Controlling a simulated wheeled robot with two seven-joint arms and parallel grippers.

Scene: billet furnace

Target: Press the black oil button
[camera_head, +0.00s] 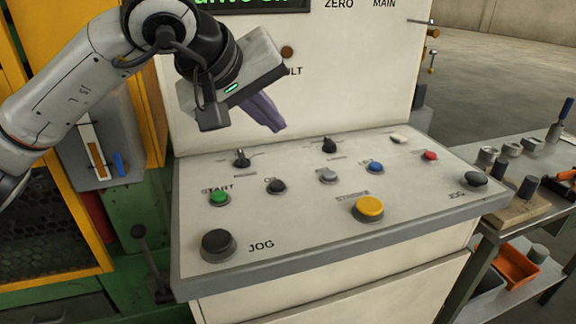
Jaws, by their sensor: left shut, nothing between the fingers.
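The control panel (300,212) is a pale sloping console with several coloured buttons. The small black button (277,187) sits right of the green START button (219,198); its short label above is partly legible and appears to read OIL. Larger black buttons marked JOG are at the front left (217,245) and far right (476,179). My left gripper (272,122) is shut and empty, its purple-grey fingers pointing down and right. In the picture it is above the black button and apart from it. My right gripper is not in view.
Two black selector knobs (241,158) (329,145) stand along the panel's back. A yellow button (369,208), a blue one (375,168) and a red one (430,156) are further right. A bench with tools (500,220) stands right; a lever (139,231) stands left.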

